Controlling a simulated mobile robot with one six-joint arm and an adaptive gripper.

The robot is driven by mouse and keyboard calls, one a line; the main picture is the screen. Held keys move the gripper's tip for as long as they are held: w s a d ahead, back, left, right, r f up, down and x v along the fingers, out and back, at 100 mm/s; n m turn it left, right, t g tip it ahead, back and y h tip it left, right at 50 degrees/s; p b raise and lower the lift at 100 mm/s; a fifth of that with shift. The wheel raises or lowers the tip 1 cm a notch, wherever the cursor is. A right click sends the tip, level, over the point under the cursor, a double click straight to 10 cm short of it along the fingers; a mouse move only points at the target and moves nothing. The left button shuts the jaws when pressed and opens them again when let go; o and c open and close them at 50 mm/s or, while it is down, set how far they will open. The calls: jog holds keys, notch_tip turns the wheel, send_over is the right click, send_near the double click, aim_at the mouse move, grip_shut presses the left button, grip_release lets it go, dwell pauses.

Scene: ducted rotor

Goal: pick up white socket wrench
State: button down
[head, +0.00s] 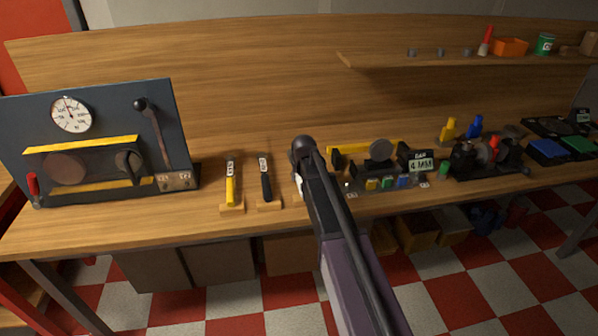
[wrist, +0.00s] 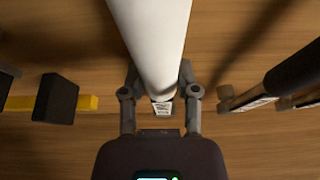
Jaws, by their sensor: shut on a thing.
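The white socket wrench (wrist: 152,35) fills the top middle of the wrist view, its white handle running down between my fingers. My gripper (wrist: 158,75) is shut on that handle, one finger on each side. The wrench's lower end shows a small labelled part (wrist: 162,108) between the fingers. In the head view my arm hides the gripper and most of the wrench; only a small white sliver (head: 297,184) shows at the arm's left edge. I cannot tell how far the wrench is from the bench.
A black-handled tool (head: 266,186) and a yellow-handled tool (head: 231,188) stand left of my arm on the wooden bench (head: 130,228). A gauge panel (head: 100,140) stands at far left. A yellow bar (head: 350,149) and small blocks lie close on the right.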

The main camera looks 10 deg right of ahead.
jog(key=shift+w+r, duration=0.1)
dwell(0.3)
notch_tip(320, 180, up, 10)
jog(key=p, duration=1)
dwell(1.1)
